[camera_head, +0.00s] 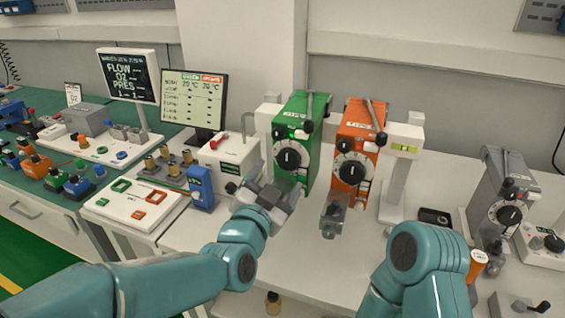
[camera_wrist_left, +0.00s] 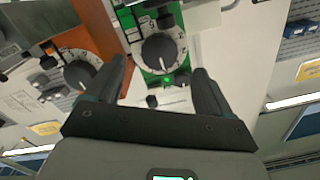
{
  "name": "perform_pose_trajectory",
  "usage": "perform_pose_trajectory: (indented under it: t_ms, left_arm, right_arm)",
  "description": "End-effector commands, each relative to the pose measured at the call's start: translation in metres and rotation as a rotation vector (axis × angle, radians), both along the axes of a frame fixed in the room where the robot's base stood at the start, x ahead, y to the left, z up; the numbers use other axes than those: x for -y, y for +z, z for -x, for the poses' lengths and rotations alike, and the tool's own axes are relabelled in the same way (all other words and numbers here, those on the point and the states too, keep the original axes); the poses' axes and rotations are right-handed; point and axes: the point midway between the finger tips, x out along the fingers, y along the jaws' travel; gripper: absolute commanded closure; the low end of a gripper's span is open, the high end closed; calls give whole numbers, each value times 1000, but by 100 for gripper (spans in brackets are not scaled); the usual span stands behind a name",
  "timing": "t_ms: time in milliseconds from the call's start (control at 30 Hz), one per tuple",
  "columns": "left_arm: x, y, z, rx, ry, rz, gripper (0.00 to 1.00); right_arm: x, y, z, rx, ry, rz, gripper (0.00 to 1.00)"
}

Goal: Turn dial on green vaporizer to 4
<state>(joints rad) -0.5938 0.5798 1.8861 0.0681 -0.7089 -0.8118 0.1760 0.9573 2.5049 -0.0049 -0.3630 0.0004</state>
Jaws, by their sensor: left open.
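The green vaporizer (camera_head: 297,112) stands upright on the white bench, with a black dial (camera_head: 289,159) on a white numbered ring on its front. In the left wrist view the black dial (camera_wrist_left: 159,52) lies ahead, between and beyond the fingertips. Its number setting is too small to read. My left gripper (camera_head: 284,194) is below and slightly left of the dial in the head view, apart from it. In the left wrist view my left gripper (camera_wrist_left: 160,72) is open and empty. My right arm shows at the lower right; its gripper is out of view.
An orange vaporizer (camera_head: 360,128) stands close to the right of the green one. A white box (camera_head: 229,160) and a blue device (camera_head: 201,187) are to the left. A grey vaporizer (camera_head: 500,195) stands at far right.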

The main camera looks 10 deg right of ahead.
Motion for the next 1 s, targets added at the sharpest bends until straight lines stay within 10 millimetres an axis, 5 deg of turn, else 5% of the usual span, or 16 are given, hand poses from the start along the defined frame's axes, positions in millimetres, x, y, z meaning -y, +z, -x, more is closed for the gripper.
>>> perform_pose_trajectory:
  t_ms: [300,633,800,1000]
  left_arm:
    - [25,1,-39,-1,0,1,18]
    - [25,0,-42,-1,3,0,18]
    - [25,-1,-42,-1,3,0,70]
    - [25,-1,-42,-4,3,5,74]
  right_arm:
    - [0,13,0,0,0,0,100]
    - [0,13,0,0,0,0,100]
    - [0,13,0,0,0,0,100]
    - [0,11,0,0,0,0,100]
